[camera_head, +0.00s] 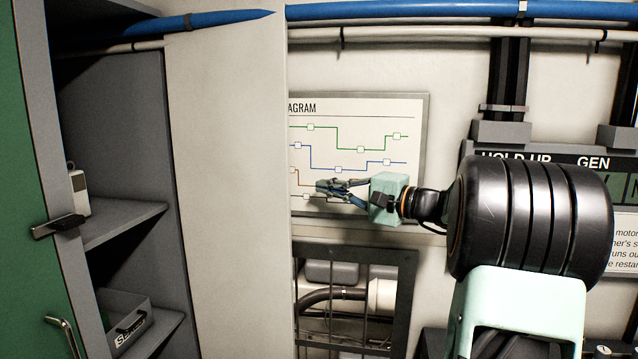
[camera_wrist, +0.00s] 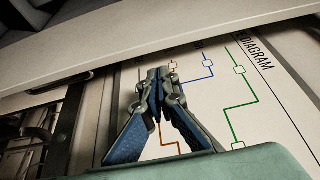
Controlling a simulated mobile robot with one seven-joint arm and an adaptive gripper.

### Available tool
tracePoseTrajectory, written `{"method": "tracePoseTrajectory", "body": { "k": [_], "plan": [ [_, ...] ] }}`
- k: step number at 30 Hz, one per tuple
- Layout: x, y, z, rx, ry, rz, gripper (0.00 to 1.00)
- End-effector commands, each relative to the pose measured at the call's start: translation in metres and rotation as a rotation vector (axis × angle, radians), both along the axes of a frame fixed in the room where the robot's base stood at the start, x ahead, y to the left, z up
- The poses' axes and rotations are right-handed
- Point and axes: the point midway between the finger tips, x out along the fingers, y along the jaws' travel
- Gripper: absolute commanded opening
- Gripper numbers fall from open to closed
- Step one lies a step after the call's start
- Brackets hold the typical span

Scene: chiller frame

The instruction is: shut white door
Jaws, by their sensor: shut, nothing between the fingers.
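The white door (camera_head: 228,190) stands open as a tall pale panel on the right side of a grey cabinet in the head view. Its free vertical edge faces the diagram board. In the wrist view a pale panel, which looks like the same door (camera_wrist: 190,42), runs across the top, beyond my fingertips. My gripper (camera_head: 322,187) is to the right of the door's edge, its fingers pointing left towards it. The fingers are shut and empty, and also show in the wrist view (camera_wrist: 160,76). A gap seems to lie between fingertips and door. No handle shows on the door.
The diagram board (camera_head: 415,130) is on the wall behind my gripper. A barred frame (camera_head: 402,290) is below it. The grey cabinet has shelves (camera_head: 120,222) and a grey bin (camera_head: 128,318). A green door (camera_head: 25,200) is at the left. Blue and white pipes (camera_head: 450,12) run overhead.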

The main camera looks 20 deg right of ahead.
Motion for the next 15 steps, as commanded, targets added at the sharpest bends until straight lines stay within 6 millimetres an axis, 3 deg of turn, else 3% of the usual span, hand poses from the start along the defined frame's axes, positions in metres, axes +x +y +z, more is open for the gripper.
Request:
{"method": "tracePoseTrajectory", "body": {
  "k": [9,15],
  "plan": [
    [0.049,0.032,0.001,0.000,0.001,0.002,0.00],
    [0.066,0.041,0.000,-0.001,0.002,0.000,0.00]
  ]
}}
